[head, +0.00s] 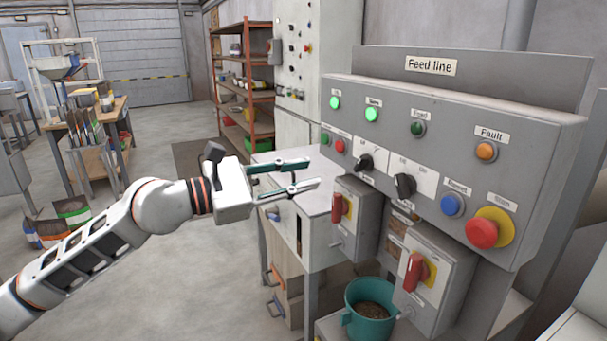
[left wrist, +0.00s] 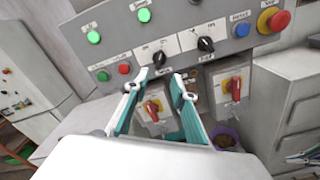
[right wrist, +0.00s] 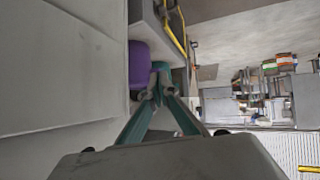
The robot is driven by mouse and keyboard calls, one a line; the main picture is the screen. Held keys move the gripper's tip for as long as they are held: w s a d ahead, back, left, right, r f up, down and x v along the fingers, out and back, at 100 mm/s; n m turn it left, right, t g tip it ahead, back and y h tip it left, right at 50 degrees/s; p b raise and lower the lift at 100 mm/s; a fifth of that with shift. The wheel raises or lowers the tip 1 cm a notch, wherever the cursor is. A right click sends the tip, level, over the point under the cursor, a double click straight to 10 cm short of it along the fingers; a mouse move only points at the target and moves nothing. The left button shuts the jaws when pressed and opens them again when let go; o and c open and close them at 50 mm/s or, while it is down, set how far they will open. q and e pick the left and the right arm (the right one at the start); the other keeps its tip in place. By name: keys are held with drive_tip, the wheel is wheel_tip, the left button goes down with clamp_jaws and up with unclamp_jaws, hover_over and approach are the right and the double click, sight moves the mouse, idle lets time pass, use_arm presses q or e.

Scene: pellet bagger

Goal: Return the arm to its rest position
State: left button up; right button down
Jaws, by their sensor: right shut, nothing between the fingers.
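My left gripper (head: 313,173) is open and empty, in front of the grey Feed line panel (head: 545,130), left of its selector knobs (head: 404,186). In the left wrist view its two teal fingers (left wrist: 158,78) stand apart, with the panel behind them. My left arm reaches in from the left, stretched toward the panel. My right gripper (right wrist: 160,92) shows in the right wrist view with its fingertips together and nothing held. It is beside a pale wall, near a purple container (right wrist: 138,65). The right arm is not clearly visible in the head view.
Two red rotary switches (head: 338,207) (head: 415,270) stick out below the panel. A red stop button (head: 482,234) is at its right. A teal bucket (head: 368,325) with pellets stands below. A grey table (head: 318,200) stands under the left gripper. Open floor lies left.

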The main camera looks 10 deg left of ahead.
use_arm(q)
drive_tip(key=s+d+f+n+t+h, duration=0.15)
drive_tip(key=s+f+n, duration=0.25)
drive_tip(key=f+n, duration=0.65)
drive_tip(key=s+a+f+n+t+y, duration=0.1)
drive_tip(key=s+a+f+n+y, duration=0.25)
drive_tip(key=f+n, duration=0.7)
drive_tip(key=s+a+f+n+t+y+p, duration=0.1)
drive_tip(key=s+a+f+n+y, duration=0.25)
drive_tip(key=f+n, duration=0.7)
drive_tip(key=s+a+f+n+t+y, duration=0.1)
drive_tip(key=s+a+f+n+y, duration=0.3)
drive_tip(key=f+n, duration=0.65)
drive_tip(key=s+f+n+g+y, duration=0.2)
drive_tip(key=s+f+n+g, duration=0.2)
drive_tip(key=s+f, duration=0.8)
drive_tip(key=s+n, duration=0.1)
drive_tip(key=n, duration=0.1)
drive_tip(key=shift+a+n+g, duration=0.35)
drive_tip(key=shift+a+n, duration=0.05)
drive_tip(key=shift+s+y, duration=0.15)
drive_tip(key=shift+y, duration=0.1)
